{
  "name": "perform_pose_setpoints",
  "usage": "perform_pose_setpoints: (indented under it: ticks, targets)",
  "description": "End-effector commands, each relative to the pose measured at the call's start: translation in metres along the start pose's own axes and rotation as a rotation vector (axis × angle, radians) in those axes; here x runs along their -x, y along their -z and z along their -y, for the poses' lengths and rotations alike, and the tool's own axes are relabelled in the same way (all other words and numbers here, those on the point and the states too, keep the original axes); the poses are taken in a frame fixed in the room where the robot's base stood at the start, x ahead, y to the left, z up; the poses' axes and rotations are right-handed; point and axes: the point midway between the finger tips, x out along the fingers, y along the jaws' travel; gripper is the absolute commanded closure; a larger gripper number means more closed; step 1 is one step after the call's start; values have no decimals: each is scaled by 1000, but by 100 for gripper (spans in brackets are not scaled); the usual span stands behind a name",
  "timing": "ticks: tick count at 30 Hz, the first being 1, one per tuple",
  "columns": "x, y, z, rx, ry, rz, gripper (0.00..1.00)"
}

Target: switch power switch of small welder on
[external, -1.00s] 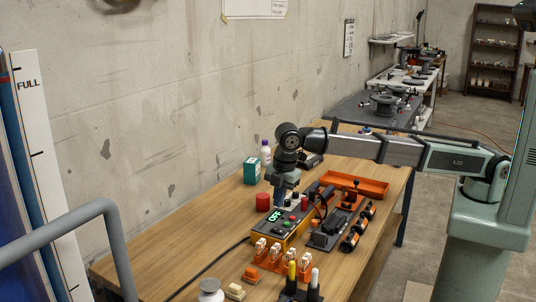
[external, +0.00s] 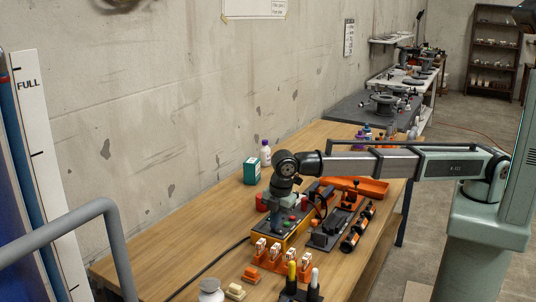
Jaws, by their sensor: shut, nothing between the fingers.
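The small welder (external: 294,231), a box with yellow-orange sides and a dark top panel, stands on the wooden bench in the external view. Red and green controls (external: 291,219) show on its panel. My gripper (external: 277,229) points down over the left part of the panel, with its fingers shut and empty. It covers the display, and the power switch cannot be made out. I cannot tell whether the fingertips touch the panel.
Orange holders with white pieces (external: 274,252) stand in front of the welder. A black tool rack (external: 328,236) and an orange tray (external: 366,187) are to its right. A green box (external: 251,171) and a white bottle (external: 265,153) stand behind.

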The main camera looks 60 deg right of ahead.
Motion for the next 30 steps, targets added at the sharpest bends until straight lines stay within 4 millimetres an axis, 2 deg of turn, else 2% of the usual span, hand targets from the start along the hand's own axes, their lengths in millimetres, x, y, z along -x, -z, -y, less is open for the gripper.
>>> perform_pose_setpoints:
  ticks: [14, 30]
  targets:
    - [-5, 0, -1, 0, 1, 1, 100]
    - [1, 0, 15, 0, 2, 1, 100]
